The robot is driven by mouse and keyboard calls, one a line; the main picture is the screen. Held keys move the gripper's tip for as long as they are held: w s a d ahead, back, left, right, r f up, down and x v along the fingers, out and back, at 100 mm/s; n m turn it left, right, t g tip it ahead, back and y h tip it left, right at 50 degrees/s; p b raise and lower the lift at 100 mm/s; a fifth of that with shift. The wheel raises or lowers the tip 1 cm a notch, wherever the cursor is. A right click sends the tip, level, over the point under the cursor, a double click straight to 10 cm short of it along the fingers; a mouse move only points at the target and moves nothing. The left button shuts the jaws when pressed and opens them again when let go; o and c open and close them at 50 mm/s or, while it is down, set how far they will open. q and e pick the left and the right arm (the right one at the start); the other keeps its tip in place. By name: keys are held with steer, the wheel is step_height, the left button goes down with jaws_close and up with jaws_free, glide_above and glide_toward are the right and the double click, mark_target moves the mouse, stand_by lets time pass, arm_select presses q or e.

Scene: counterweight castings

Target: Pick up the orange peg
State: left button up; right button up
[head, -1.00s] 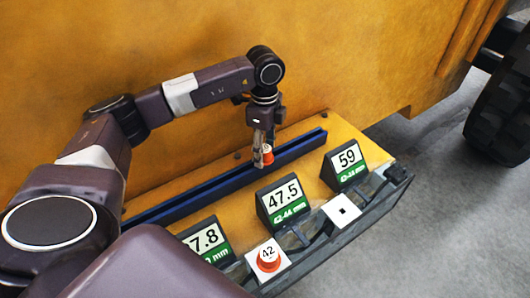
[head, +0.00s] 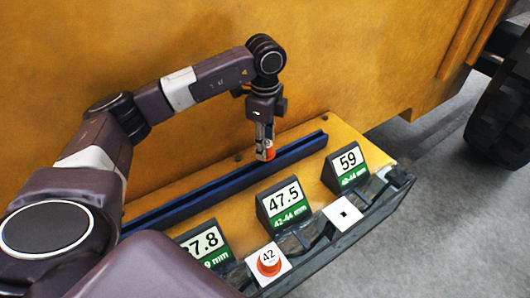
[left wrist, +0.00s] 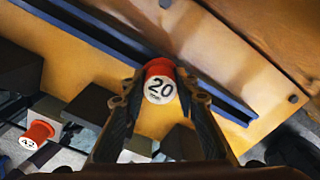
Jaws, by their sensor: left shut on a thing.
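An orange peg with a white end marked 20 (left wrist: 160,88) is held between the fingers of my left gripper (left wrist: 160,76). In the head view the same peg (head: 268,153) shows as a small orange piece at the tips of my left gripper (head: 264,145), near the blue rail. I cannot tell whether it touches anything below. A second orange peg, marked 42 (head: 269,262), sits on a white plate at the shelf's front; it also shows in the left wrist view (left wrist: 40,132). My right gripper is not in view.
A blue rail (head: 185,204) runs along the yellow shelf (head: 340,132). Black sign blocks read 47.5 (head: 283,201), 59 (head: 348,161) and, partly hidden, 7.8 (head: 207,243). A white plate with a dark square hole (head: 342,214) lies at the front right. A yellow wall rises behind.

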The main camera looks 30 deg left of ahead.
arm_select(q)
step_height(320, 180, up, 8)
steer(key=shift+w+f+b, duration=0.1)
steer(key=shift+f+b, duration=0.05)
steer(key=shift+b, duration=0.75)
step_height(320, 180, up, 10)
steer(key=p, duration=0.1)
steer(key=shift+f+p, duration=0.2)
steer(key=shift+p, duration=0.1)
